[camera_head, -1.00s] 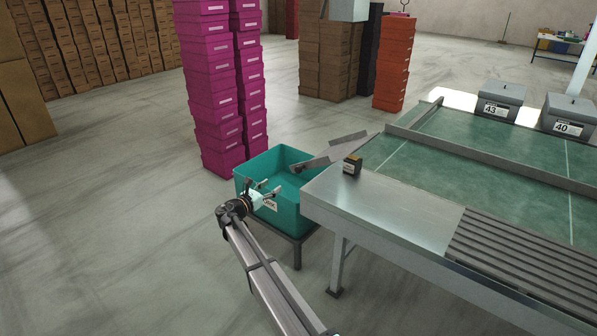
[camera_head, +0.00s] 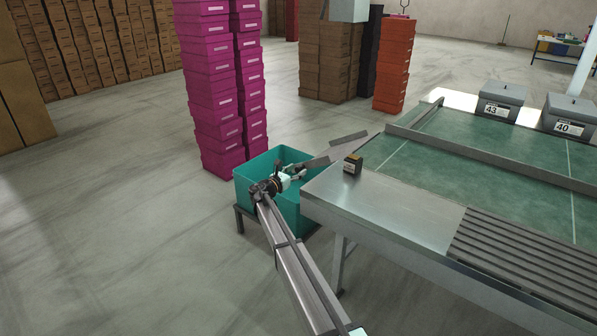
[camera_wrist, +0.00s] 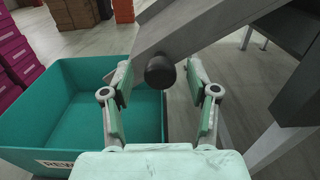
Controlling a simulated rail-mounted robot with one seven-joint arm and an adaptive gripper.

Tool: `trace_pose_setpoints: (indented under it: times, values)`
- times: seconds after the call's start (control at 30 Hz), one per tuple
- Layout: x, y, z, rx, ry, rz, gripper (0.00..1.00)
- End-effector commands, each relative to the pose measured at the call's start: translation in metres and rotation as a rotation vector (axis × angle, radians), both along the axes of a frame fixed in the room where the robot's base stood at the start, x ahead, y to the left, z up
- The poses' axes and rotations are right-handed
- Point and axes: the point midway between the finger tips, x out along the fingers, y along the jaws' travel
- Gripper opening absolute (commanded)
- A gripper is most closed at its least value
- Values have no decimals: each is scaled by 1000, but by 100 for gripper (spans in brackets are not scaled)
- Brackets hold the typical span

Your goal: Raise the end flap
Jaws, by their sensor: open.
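The end flap (camera_head: 335,147) is a grey metal plate that slopes down from the table's end over the teal bin. In the wrist view the flap (camera_wrist: 205,28) crosses the top, with a round black knob (camera_wrist: 160,73) on it. My gripper (camera_head: 299,171) is over the bin, close to the flap's lower end. In the wrist view my gripper (camera_wrist: 158,84) is open, with one finger on each side of the knob. The fingers look apart from the knob, and its exact depth between them cannot be told.
The teal bin (camera_head: 262,166) stands on a low stand under the flap. Tall magenta box stacks (camera_head: 212,90) stand behind the bin. Floor to the left is clear.

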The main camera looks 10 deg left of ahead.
Motion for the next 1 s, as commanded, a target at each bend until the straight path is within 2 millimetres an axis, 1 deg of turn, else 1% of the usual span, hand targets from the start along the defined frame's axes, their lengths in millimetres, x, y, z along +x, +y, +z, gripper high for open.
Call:
trace_pose_setpoints:
  times: [0.03, 0.2, 0.5, 0.53, 0.57, 0.6, 0.7, 0.87, 1.0]
  values:
    - [6, -3, 0, 0, 0, -1, 59]
    - [14, -9, 0, 0, 0, 0, 59]
    - [16, -10, 0, 0, 0, 0, 59]
    - [16, -10, 0, 0, 0, 0, 56]
    - [15, -10, 0, 0, 0, 0, 45]
    - [15, -10, 0, 0, 0, 0, 31]
    - [15, -10, 0, 0, 0, 0, 0]
    - [16, -10, 1, 1, -1, 0, 0]
    - [17, -14, 3, 11, -7, -4, 0]
